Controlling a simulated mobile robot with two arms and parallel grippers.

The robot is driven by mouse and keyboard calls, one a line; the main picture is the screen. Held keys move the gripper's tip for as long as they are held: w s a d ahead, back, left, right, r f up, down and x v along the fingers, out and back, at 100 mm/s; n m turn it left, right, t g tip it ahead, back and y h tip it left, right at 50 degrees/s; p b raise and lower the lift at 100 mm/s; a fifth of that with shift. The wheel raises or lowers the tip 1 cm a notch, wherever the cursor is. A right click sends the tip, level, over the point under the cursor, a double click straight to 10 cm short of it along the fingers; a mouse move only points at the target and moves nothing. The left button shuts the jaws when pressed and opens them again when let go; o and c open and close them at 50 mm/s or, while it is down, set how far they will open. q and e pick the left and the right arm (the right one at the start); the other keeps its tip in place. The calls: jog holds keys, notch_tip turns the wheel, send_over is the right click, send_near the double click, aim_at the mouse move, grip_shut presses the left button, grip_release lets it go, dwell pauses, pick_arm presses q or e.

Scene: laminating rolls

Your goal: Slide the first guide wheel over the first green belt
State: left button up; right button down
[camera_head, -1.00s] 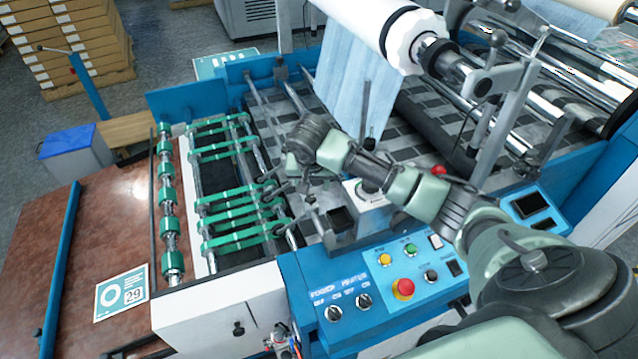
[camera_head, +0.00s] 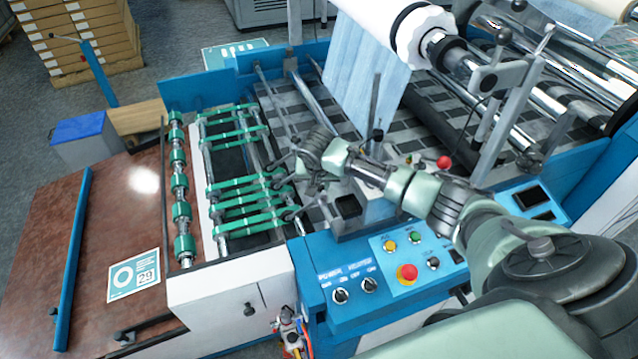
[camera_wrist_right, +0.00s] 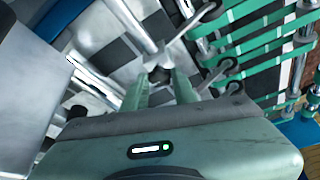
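Several green belts run between rollers; a near group (camera_head: 245,205) and a far pair (camera_head: 232,130) show in the head view. Belts also cross the upper right of the wrist view (camera_wrist_right: 262,38). Small guide wheels on grey levers stand along the belts' right ends; one wheel (camera_wrist_right: 209,11) shows in the wrist view, beside the belts. My right gripper (camera_head: 290,168) is low over the machine, just right of the near belts. Its fingers (camera_wrist_right: 161,82) are apart with a dark knob (camera_wrist_right: 160,74) between their tips; whether they press on it is unclear. My left gripper is out of view.
A blue control panel (camera_head: 375,268) with buttons lies in front of my right arm. The white roll (camera_head: 385,25) and its web hang behind. Upright metal posts (camera_head: 497,110) stand to the right. A brown table (camera_head: 110,230) lies left of the belts.

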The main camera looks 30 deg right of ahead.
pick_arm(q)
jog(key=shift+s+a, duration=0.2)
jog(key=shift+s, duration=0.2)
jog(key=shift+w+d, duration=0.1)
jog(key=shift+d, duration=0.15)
pick_arm(e)
jog(key=shift+s+f, duration=0.15)
dwell(0.6)
